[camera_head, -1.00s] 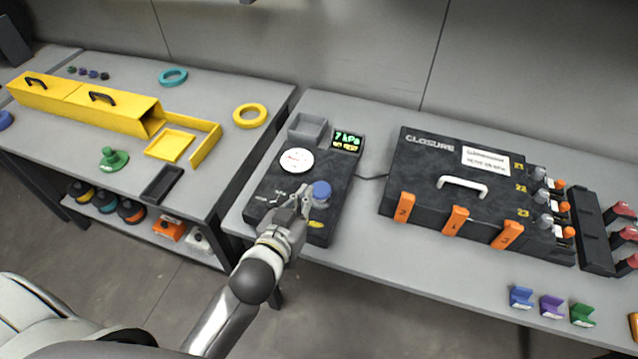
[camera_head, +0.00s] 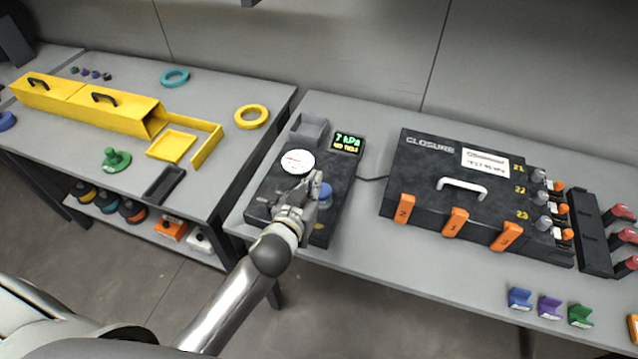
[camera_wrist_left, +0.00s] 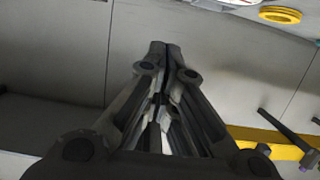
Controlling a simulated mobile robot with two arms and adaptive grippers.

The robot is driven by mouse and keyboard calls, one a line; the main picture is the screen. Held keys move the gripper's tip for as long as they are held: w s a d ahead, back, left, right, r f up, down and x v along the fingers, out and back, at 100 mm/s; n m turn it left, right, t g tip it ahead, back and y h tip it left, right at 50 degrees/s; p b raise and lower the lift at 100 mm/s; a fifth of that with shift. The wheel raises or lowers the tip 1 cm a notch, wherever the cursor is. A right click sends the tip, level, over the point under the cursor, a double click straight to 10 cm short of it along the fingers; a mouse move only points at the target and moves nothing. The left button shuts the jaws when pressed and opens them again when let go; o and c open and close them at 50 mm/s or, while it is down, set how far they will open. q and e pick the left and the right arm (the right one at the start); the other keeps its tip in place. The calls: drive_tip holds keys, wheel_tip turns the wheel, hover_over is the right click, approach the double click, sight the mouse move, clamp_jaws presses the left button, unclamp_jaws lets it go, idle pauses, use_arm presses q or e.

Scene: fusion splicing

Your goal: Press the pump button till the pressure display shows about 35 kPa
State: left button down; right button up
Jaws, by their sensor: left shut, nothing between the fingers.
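The pump unit (camera_head: 263,188) is a dark box on the middle table. Its display (camera_head: 347,143) glows green and reads 7 kPa, with a smaller yellow line below. A white round gauge (camera_head: 297,162) sits left of the display. The blue pump button (camera_head: 325,191) is on the unit's right part, partly hidden by my gripper. My left gripper (camera_head: 308,183) is shut and empty just left of the button; whether it touches the button I cannot tell. The left wrist view shows its closed fingers (camera_wrist_left: 160,50). My right gripper is not in view.
A black closure case (camera_head: 420,170) with orange latches stands to the right, joined to the pump unit by a cable. Blue, purple and green clips (camera_head: 551,306) lie at the front right. The left table (camera_head: 215,90) holds a yellow channel (camera_head: 85,100) and rings.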

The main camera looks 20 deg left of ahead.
sight(322, 189)
use_arm(q)
drive_tip(key=x, duration=0.4)
drive_tip(key=shift+f+p, duration=0.1)
drive_tip(key=shift+p, duration=0.2)
wheel_tip(322, 189, down, 3)
drive_tip(key=shift+s+r, duration=0.1)
drive_tip(key=shift+r, duration=0.1)
drive_tip(key=shift+f, duration=0.65)
wheel_tip(322, 189, down, 3)
drive_tip(key=b, duration=0.2)
drive_tip(key=shift+s+b, duration=0.1)
drive_tip(key=shift+b, duration=0.3)
drive_tip(key=shift+r, duration=0.1)
